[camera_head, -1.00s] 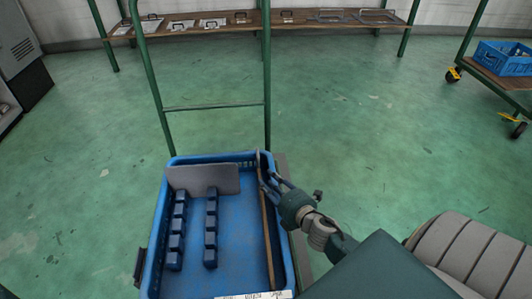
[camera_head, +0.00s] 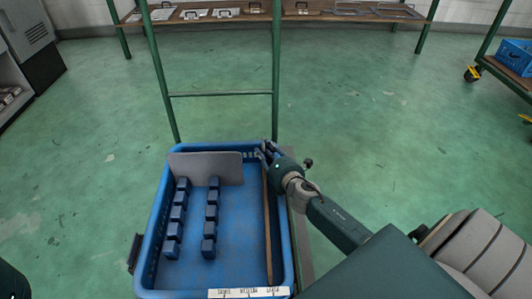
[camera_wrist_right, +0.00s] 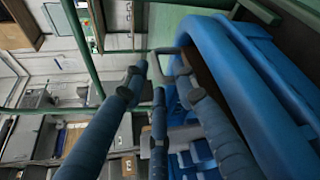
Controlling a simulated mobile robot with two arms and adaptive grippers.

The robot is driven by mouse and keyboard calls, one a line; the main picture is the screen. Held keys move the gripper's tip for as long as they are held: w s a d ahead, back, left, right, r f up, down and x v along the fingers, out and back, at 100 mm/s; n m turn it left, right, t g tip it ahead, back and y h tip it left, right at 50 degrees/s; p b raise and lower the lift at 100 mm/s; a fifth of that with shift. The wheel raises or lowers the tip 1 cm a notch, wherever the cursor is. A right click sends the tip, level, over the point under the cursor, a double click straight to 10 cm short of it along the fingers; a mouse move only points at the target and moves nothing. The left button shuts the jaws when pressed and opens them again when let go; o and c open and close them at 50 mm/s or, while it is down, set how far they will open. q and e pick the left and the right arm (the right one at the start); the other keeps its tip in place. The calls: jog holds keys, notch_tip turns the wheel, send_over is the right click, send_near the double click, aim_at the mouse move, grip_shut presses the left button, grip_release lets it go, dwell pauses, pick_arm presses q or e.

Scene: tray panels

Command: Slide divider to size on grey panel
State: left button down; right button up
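A blue crate (camera_head: 153,225) stands in front of me in the head view. A grey panel (camera_head: 206,168) stands upright across its far end. A long thin wooden divider (camera_head: 267,235) runs front to back near the crate's right wall. Its far end is hidden by my right gripper (camera_head: 266,151), which is at the crate's far right corner. In the wrist view the fingers of my right gripper (camera_wrist_right: 162,72) are spread beside the blue rim (camera_wrist_right: 235,75), with no wood visible between them.
Two rows of blue blocks (camera_head: 175,220) (camera_head: 211,215) stand on the crate floor. A label strip (camera_head: 248,293) lies on the front rim. Green posts (camera_head: 276,80) rise behind the crate. A bench (camera_head: 290,15) with metal frames is at the back. The green floor is clear between.

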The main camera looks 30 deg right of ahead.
jog(key=shift+w, duration=0.2)
jog(key=shift+c, duration=0.3)
grip_shut()
jog(key=shift+w+a, duration=0.5)
jog(key=shift+a, duration=0.3)
jog(key=shift+w+a, duration=0.5)
jog(key=shift+a, duration=0.3)
jog(key=shift+w+a, duration=0.5)
jog(key=shift+a, duration=0.3)
jog(key=shift+o, duration=0.3)
grip_release()
jog(key=v, duration=0.8)
jog(key=shift+d, duration=0.15)
jog(key=shift+r, duration=0.1)
